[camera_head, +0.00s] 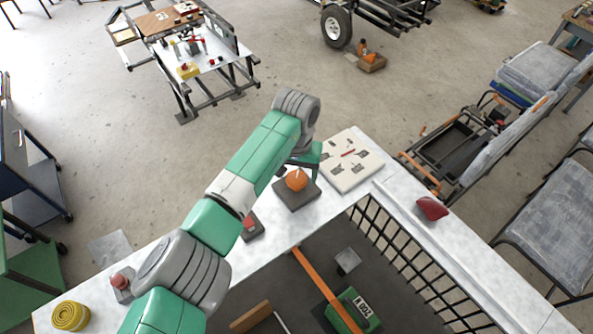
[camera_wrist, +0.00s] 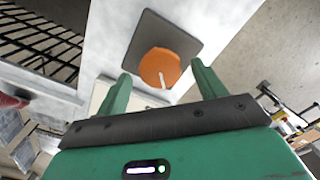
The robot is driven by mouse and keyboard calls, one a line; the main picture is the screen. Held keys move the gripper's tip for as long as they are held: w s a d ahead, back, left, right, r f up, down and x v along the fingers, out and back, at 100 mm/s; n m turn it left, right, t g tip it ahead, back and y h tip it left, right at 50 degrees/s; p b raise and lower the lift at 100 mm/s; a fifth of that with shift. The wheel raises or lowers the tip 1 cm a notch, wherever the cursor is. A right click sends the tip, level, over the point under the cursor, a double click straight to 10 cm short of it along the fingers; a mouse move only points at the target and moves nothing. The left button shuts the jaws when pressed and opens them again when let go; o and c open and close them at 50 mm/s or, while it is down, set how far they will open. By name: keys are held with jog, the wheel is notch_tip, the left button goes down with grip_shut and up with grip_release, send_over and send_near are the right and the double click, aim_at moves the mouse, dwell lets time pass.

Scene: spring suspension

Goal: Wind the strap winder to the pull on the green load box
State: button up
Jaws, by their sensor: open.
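The strap winder looks to be the orange round knob (camera_head: 296,180) with a white mark, on a dark square plate (camera_head: 287,201) on the white bench. In the wrist view the knob (camera_wrist: 153,62) lies ahead, between my fingers in the picture. My gripper (camera_wrist: 160,71) is open, with one green finger on each side of it; contact is not visible. In the head view my gripper (camera_head: 307,158) is just behind the knob, partly hidden by my arm. The green load box (camera_head: 343,318) with a white label sits low in the dark pit. An orange strap (camera_head: 318,277) runs to it.
A printed board (camera_head: 352,160) lies just right of the winder. A red object (camera_head: 432,208) lies on the right bench. A black grid (camera_head: 408,258) lines the pit. A red button box (camera_head: 122,284) and a yellow roll (camera_head: 71,316) are at the left.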

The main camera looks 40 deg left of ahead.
jog(key=shift+f, duration=0.45)
jog(key=c, duration=1)
jog(key=shift+m, duration=0.3)
jog(key=m, duration=0.5)
jog(key=shift+m+p, duration=0.4)
jog(key=m, duration=0.4)
jog(key=shift+m, duration=0.7)
